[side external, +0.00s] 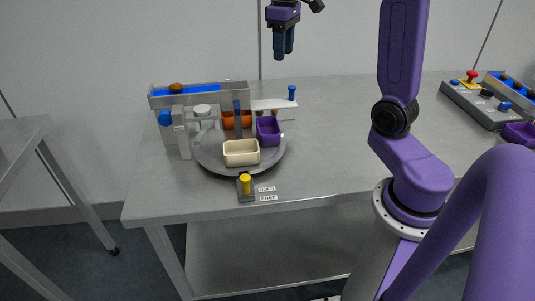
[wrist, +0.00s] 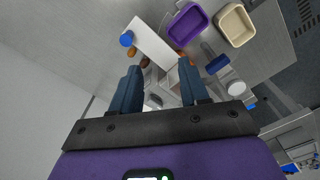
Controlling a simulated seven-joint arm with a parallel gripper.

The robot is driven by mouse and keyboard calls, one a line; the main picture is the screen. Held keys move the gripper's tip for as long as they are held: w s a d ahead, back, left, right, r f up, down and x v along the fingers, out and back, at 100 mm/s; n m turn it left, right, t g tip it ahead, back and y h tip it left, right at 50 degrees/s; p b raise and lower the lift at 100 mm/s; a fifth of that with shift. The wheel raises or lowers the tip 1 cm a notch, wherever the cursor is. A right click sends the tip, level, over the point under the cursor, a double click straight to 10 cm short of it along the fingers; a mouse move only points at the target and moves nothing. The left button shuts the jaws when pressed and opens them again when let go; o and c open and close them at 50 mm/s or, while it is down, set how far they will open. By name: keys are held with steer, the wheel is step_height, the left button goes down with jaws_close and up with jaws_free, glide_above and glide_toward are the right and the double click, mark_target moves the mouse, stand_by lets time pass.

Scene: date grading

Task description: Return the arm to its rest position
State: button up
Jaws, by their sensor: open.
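My gripper (side external: 284,47) hangs in the air high above the back of the table, clear of everything on it, fingers pointing down. In the wrist view my gripper (wrist: 157,78) has its two dark blue fingers spread apart with nothing held between them. On the table a round grey turntable (side external: 213,163) carries a cream tray (side external: 241,153), a purple tray (side external: 268,131) and an orange tray (side external: 228,121). The purple tray (wrist: 187,24) and the cream tray (wrist: 235,26) also show in the wrist view.
A chute (side external: 205,91) with a blue channel holds a brown date (side external: 176,88). A yellow-knobbed lever (side external: 245,185) stands at the table's front, by HOLD and FREE labels. A white plate (side external: 272,104) has a blue knob. A control box (side external: 482,103) is at right. The table's middle is bare.

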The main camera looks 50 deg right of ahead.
steer(key=s+a+f+n, duration=0.2)
steer(key=s+a+n, duration=0.1)
steer(key=s+a, duration=0.3)
steer(key=s+a+f+n, duration=0.2)
steer(key=s+a, duration=0.1)
steer(key=a, duration=0.6)
steer(key=s+a+f+n, duration=0.2)
steer(key=s+f+n, duration=0.1)
steer(key=s, duration=0.5)
steer(key=s+a+f+n, duration=0.1)
steer(key=s+f+n, duration=0.1)
steer(key=s, duration=0.7)
steer(key=shift+a+f+n, duration=0.4)
steer(key=shift+f, duration=0.25)
steer(key=shift+w, duration=0.1)
stand_by(1.0)
